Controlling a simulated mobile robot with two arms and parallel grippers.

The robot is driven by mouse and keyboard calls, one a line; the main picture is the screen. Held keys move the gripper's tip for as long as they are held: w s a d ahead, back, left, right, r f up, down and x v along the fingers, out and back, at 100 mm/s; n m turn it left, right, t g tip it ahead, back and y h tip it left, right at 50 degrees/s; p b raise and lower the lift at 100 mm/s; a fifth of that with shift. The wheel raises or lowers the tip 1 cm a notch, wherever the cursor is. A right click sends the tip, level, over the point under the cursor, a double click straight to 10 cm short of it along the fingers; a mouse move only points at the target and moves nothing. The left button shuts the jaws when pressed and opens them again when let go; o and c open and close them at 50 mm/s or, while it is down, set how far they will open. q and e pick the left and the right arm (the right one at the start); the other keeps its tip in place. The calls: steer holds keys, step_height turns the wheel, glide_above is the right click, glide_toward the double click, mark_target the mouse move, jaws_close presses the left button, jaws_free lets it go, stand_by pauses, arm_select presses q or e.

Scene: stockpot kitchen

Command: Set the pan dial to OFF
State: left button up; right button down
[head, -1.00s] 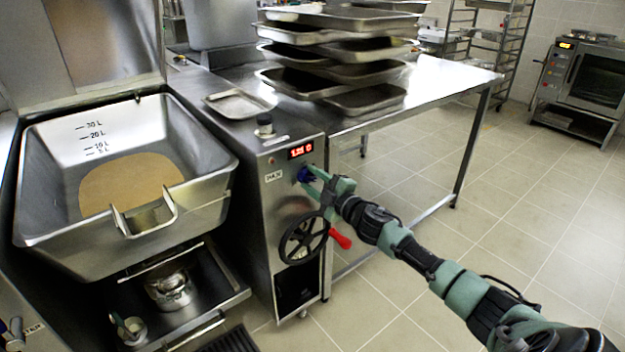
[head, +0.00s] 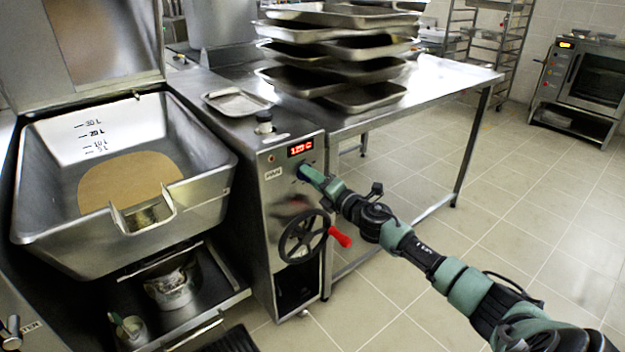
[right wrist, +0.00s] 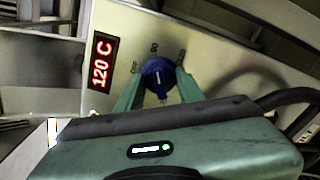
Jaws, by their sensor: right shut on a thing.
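The pan dial is a round blue knob (right wrist: 158,77) on the steel control panel, with a pale pointer line and small markings around it. In the head view the dial (head: 302,173) is mostly hidden behind my right gripper (head: 310,174). In the right wrist view the green fingers of my right gripper (right wrist: 155,88) stand on both sides of the knob, shut on it. The red display (right wrist: 101,63) beside the dial reads 120 C. It also shows above the dial in the head view (head: 300,148). My left gripper is not in view.
Below the dial is a black handwheel (head: 303,237) with a red handle (head: 340,238). The tilting pan (head: 205,170) stands to the left. A steel table (head: 440,85) with stacked trays (head: 335,60) stands behind.

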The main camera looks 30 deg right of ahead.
steer(key=shift+f+n, duration=0.1)
steer(key=shift+n, duration=0.8)
steer(key=n, duration=0.2)
steer(key=shift+n+b, duration=0.35)
steer(key=shift+n, duration=0.95)
steer(key=n, duration=0.2)
steer(key=shift+n, duration=1)
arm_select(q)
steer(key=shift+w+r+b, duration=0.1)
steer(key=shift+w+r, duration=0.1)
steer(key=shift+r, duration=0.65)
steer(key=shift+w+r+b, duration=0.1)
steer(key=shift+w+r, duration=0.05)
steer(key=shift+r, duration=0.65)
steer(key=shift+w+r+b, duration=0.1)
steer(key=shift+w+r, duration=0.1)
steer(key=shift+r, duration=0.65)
arm_select(e)
steer(key=shift+n, duration=1)
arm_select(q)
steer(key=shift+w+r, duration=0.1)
arm_select(e)
steer(key=c, duration=0.9)
jaws_free()
